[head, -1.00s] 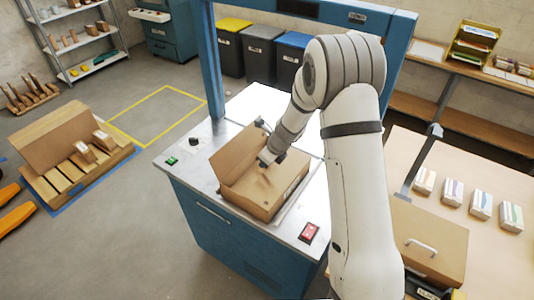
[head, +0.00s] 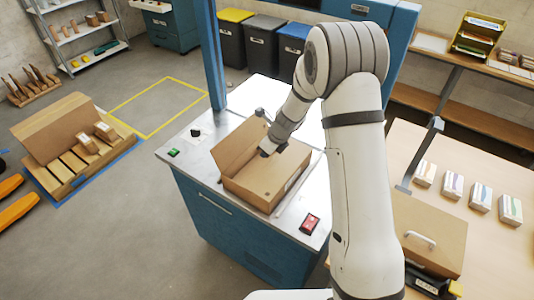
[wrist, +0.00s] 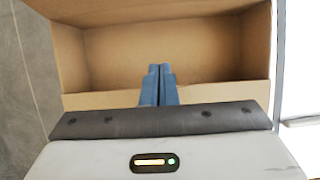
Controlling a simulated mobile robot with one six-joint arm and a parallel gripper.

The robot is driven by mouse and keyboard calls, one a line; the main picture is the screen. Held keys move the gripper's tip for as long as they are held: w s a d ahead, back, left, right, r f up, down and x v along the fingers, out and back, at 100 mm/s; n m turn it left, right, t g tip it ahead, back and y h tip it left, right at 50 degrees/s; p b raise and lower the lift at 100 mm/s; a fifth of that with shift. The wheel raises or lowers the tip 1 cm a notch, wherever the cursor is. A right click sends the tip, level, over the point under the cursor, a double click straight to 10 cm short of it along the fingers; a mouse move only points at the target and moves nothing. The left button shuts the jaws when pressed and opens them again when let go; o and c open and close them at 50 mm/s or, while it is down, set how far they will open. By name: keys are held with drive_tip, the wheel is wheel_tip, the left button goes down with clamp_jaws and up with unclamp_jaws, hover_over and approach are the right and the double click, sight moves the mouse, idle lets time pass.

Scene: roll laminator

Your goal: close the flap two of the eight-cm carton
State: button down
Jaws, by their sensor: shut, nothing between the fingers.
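The brown carton (head: 262,196) sits on the laminator's top in the head view. One flap (head: 238,146) stands up along its back left side. The near right part of its top looks flat and plain. In the wrist view the carton's inner walls (wrist: 160,52) show beyond a pale cardboard strip (wrist: 100,101). My gripper (head: 265,152) is at the carton, close to the base of the raised flap. In the wrist view its blue fingers (wrist: 160,70) are together and empty, reaching past the strip. I cannot tell whether they touch the cardboard.
The blue laminator cabinet (head: 215,225) has a red switch (head: 310,223) at right and a green button (head: 174,152) at left. A blue post (head: 213,60) rises behind the carton. A table with another carton (head: 428,235) and small packs (head: 480,199) stands at right.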

drive_tip(key=w+a+r, duration=0.2)
drive_tip(key=r, duration=0.3)
drive_tip(key=w+a+r+b, duration=0.1)
drive_tip(key=w+a+r, duration=0.1)
drive_tip(key=r, duration=0.4)
drive_tip(key=shift+a+r+b, duration=0.25)
drive_tip(key=shift+a+b, duration=0.05)
drive_tip(key=shift+a, duration=0.55)
